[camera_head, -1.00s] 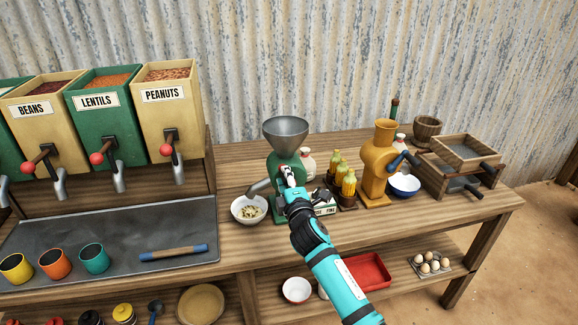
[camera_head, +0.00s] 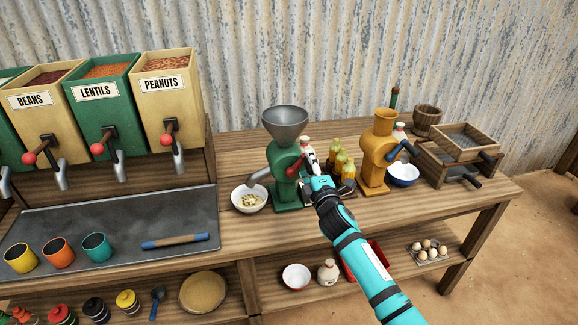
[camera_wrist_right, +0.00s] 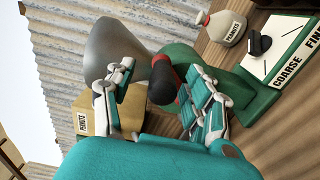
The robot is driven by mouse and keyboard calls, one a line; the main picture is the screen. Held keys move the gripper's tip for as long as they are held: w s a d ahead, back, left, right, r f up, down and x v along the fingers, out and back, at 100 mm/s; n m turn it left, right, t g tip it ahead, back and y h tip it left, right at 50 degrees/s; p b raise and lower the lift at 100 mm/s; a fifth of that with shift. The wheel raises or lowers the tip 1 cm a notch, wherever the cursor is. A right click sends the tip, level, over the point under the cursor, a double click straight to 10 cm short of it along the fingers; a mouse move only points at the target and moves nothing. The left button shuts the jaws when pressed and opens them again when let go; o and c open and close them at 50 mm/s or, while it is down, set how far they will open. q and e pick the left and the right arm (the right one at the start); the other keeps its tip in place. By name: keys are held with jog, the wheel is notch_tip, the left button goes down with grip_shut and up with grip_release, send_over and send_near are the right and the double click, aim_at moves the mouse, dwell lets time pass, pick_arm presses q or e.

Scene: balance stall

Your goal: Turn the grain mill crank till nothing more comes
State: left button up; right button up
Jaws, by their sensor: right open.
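The green grain mill (camera_head: 285,192) with its grey funnel hopper (camera_head: 285,122) stands on the bench. Its spout is over a white bowl (camera_head: 246,208) holding some pale pieces. My right gripper (camera_head: 310,163) is at the mill's right side, beside the red part of the crank (camera_head: 293,169). In the right wrist view the crank's dark knob (camera_wrist_right: 162,82) lies between the spread fingers of my right gripper (camera_wrist_right: 158,88); I cannot tell whether they touch it. The hopper's inside is not clear. My left gripper is not in view.
Wooden sieve boxes (camera_head: 462,160) are farther right. Dispensers and a metal tray (camera_head: 110,232) are on the left. Bare bench lies in front of the mill.

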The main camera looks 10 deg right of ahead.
jog(key=shift+s+r+p, duration=0.1)
jog(key=shift+s+p, duration=0.3)
jog(key=shift+s, duration=0.15)
jog(key=shift+s+d+p, duration=0.1)
jog(key=shift+s+p, duration=1.15)
jog(key=shift+s, duration=2.25)
